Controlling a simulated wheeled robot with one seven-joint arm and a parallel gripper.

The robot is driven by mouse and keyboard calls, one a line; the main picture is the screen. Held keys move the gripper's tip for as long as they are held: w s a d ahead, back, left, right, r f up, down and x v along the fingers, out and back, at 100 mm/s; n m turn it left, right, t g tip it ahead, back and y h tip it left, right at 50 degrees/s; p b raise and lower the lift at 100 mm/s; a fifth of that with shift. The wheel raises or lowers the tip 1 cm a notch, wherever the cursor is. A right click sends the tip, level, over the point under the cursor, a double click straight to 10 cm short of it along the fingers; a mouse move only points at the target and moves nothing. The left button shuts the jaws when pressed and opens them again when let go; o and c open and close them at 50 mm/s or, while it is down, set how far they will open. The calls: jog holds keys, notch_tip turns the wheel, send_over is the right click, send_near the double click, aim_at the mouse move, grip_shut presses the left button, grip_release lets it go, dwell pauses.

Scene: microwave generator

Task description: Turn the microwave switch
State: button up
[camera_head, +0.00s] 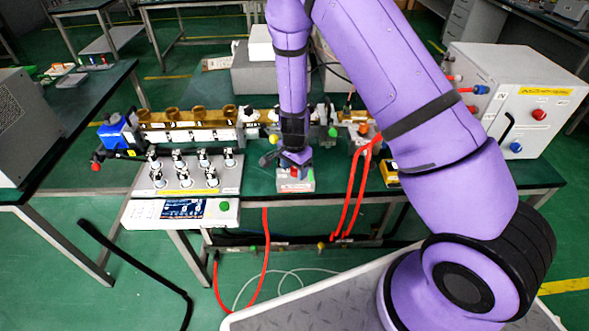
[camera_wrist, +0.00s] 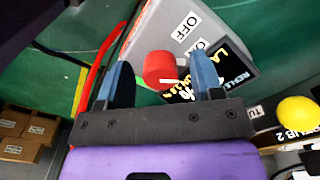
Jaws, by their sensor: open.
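The microwave switch is a red round knob (camera_wrist: 160,65) on a small grey box (camera_wrist: 165,25) marked OFF and ON, with a dark label plate. In the wrist view my gripper (camera_wrist: 159,62) is open, with one blue finger on each side of the knob and a gap on both sides. How deep the fingers reach along the knob cannot be told. In the head view my gripper (camera_head: 295,160) points down just above the grey box (camera_head: 296,187) at the bench's front edge, and mostly hides the knob.
A brass waveguide line (camera_head: 190,117) runs across the bench behind the box. Red cables (camera_head: 353,195) hang just right of it. A metal panel with several connectors (camera_head: 185,178) and a display unit (camera_head: 180,213) stand left. A large white instrument (camera_head: 520,95) stands right.

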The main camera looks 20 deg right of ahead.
jog(key=shift+f, duration=0.25)
jog(key=c, duration=0.9)
jog(key=n, duration=0.5)
jog(key=shift+d+n, duration=0.1)
jog(key=shift+n, duration=0.3)
jog(key=n, duration=0.5)
jog(key=shift+n, duration=0.7)
